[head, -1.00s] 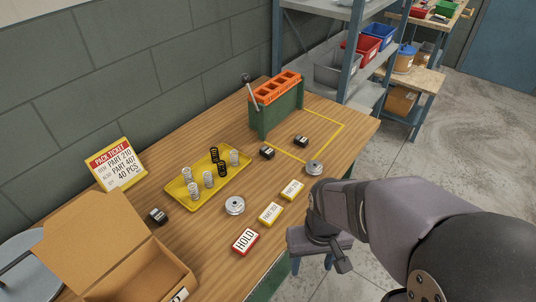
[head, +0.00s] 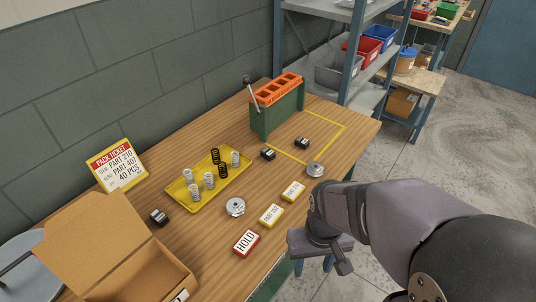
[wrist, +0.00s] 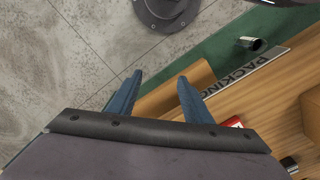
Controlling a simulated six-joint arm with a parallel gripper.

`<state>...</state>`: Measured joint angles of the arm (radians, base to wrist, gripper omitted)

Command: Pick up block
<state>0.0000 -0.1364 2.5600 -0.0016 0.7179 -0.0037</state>
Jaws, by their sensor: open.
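Three small black blocks with pale labels lie on the wooden bench: one (head: 267,153) right of the yellow tray, one (head: 302,143) inside the yellow outlined area, and one (head: 158,217) near the open carton. Which block is meant cannot be told. My gripper (head: 313,264) hangs off the front edge of the bench, apart from all the blocks. In the wrist view my gripper (wrist: 158,82) shows two blue fingers spread apart with nothing between them.
A yellow tray (head: 180,197) holds several springs. Metal discs (head: 235,207), yellow tags (head: 271,215) and a red HOLD tag (head: 246,243) lie nearby. An open carton (head: 150,275) stands at the lower left. A green fixture with an orange top (head: 277,90) stands at the back.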

